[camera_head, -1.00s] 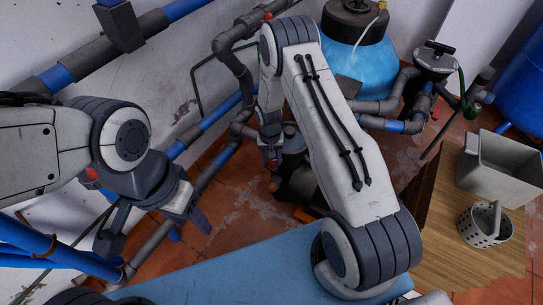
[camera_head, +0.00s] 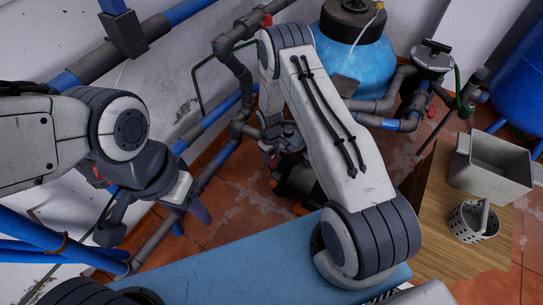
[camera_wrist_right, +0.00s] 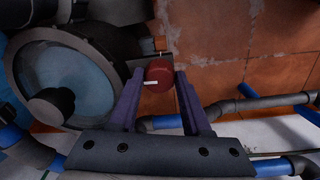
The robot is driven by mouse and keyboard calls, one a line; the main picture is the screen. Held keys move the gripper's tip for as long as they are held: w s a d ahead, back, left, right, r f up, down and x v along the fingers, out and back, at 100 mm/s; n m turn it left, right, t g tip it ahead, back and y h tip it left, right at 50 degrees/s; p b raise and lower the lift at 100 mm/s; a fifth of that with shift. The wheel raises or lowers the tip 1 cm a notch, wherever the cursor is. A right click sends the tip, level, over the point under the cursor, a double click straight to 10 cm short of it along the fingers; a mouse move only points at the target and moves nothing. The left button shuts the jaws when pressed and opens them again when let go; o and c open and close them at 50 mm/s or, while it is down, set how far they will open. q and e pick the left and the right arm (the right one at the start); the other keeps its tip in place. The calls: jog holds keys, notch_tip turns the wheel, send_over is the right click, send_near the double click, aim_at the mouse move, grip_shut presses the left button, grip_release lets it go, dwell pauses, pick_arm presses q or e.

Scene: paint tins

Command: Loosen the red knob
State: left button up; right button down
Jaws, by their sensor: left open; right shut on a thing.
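The red knob (camera_wrist_right: 159,75) shows in the right wrist view, with a pale mark on its side. It sits beside a round grey housing with a clear bluish face (camera_wrist_right: 75,80). My right gripper (camera_wrist_right: 162,76) has its two purple fingers closed on the knob's sides. In the head view my right forearm and the pipes hide most of that gripper, and I cannot make out the knob clearly there. My left gripper (camera_head: 155,228) is open and empty at the left, above the floor near the blue pipes, with its fingers wide apart.
Grey and blue pipes (camera_head: 205,125) run along the wall. A blue tank (camera_head: 352,58) stands at the back. A wooden table (camera_head: 440,240) at the right holds a grey bin (camera_head: 490,185) and a perforated basket (camera_head: 462,226). A blue surface (camera_head: 250,265) lies in front.

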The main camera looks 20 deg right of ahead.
jog(key=shift+w+n, duration=0.1)
jog(key=shift+n, duration=0.3)
jog(key=shift+c, duration=1.8)
grip_release()
jog(key=shift+a, duration=0.1)
